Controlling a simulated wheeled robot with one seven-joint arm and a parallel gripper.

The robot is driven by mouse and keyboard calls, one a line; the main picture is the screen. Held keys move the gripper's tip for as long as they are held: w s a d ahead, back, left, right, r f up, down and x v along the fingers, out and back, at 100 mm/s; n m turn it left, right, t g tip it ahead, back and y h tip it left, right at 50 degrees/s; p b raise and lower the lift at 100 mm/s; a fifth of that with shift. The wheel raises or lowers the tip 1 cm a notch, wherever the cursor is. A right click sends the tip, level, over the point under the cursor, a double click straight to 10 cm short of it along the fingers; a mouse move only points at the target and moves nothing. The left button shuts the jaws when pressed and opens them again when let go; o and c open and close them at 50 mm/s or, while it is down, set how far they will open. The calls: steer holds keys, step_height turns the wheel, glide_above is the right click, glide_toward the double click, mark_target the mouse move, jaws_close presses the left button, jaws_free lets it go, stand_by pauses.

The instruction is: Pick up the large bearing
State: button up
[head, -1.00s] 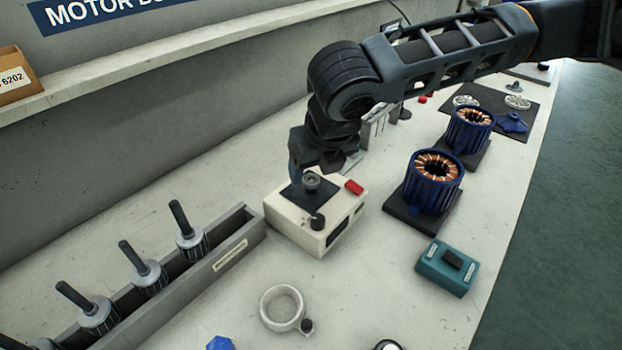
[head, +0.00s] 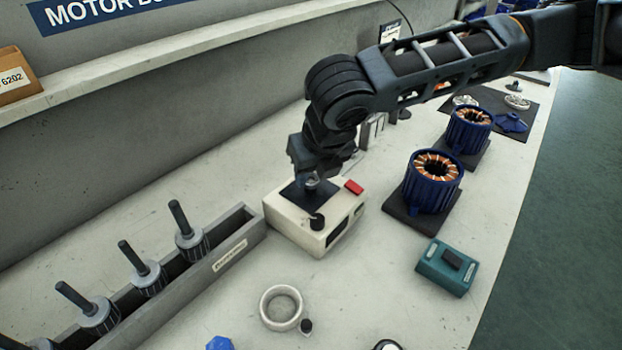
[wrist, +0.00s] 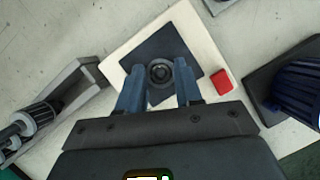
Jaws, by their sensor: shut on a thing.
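The large bearing (wrist: 160,73) is a dark steel ring with a round centre. It is at the dark square plate (wrist: 150,45) on top of a cream box (head: 284,222). In the head view the bearing (head: 312,183) is partly hidden under my wrist. My gripper (wrist: 159,80) points down over the plate, with one blue-grey finger on each side of the bearing. It is shut on the bearing. I cannot tell whether the bearing touches the plate or is slightly above it.
The box has a black knob (head: 317,222) and a red block (head: 354,187). A grey rack (head: 235,245) with several rotors stands to the left. Blue stators (head: 432,184) stand to the right. A teal box (head: 446,267) and a pale ring (head: 281,308) lie in front.

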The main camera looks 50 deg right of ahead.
steer(key=shift+r, duration=0.5)
steer(key=r, duration=0.3)
steer(key=shift+s+d+r, duration=0.15)
steer(key=shift+d+r, duration=0.1)
steer(key=shift+d, duration=0.15)
steer(key=s+d+r, duration=0.1)
steer(key=d+r, duration=0.1)
steer(key=d, duration=0.1)
steer(key=s+d+r, duration=0.2)
steer(key=d, duration=0.1)
steer(key=s+d+r, duration=0.2)
steer(key=d, duration=0.1)
steer(key=shift+d+r, duration=0.25)
steer(key=shift+d, duration=0.05)
